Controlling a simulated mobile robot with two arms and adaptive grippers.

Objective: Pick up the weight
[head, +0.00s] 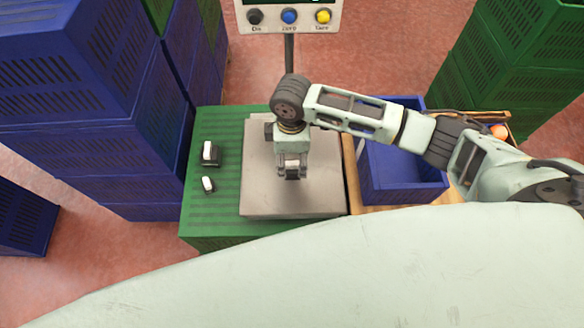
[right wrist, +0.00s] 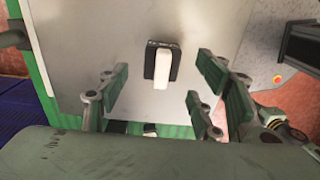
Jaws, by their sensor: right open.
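A weight (right wrist: 162,64), a dark block with a white bar on top, stands on the grey scale plate (right wrist: 110,20) in the right wrist view. In the head view the same plate (head: 265,200) lies on a green crate, and my right gripper (head: 292,172) points down over it. The gripper is open, its fingers (right wrist: 165,90) spread to either side of the weight and apart from it. In the head view the gripper mostly hides this weight. Two more dark weights with white tops, a larger one (head: 210,153) and a smaller one (head: 208,185), stand left of the plate. My left gripper is not in view.
A scale display panel (head: 288,17) with buttons rises on a post behind the plate. A blue crate (head: 405,185) stands right of the plate, with an orange (head: 499,132) beyond it. Stacked blue crates (head: 75,150) are at the left and green ones (head: 520,50) at the back right.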

